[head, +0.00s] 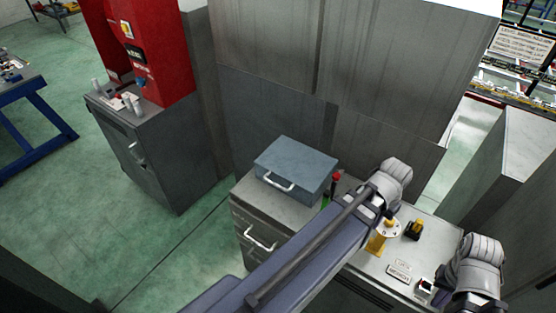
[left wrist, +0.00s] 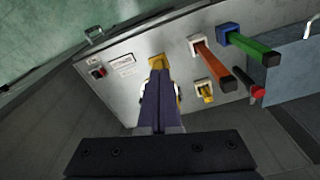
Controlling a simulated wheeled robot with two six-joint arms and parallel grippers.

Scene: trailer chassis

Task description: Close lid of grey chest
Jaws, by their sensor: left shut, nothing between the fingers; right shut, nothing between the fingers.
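The grey chest (head: 297,163) is a blue-grey box with a silver front handle (head: 278,186). It stands on the grey cabinet, and its flat top looks down; I see no raised lid or gap. A blue-grey face that looks like its side (left wrist: 290,65) is at the right of the left wrist view. My left gripper (left wrist: 159,68) is shut and empty over the control panel, close to a yellow part and apart from the chest. In the head view its fingers are hard to make out. My right gripper (head: 474,301) is at the lower right, shut, away from the chest.
The control panel (left wrist: 137,88) carries a red lever (left wrist: 212,65), a green lever (left wrist: 252,45) and yellow parts (head: 413,230). The cabinet (head: 248,209) has a drawer handle. A tall grey wall (head: 280,115) rises behind the chest.

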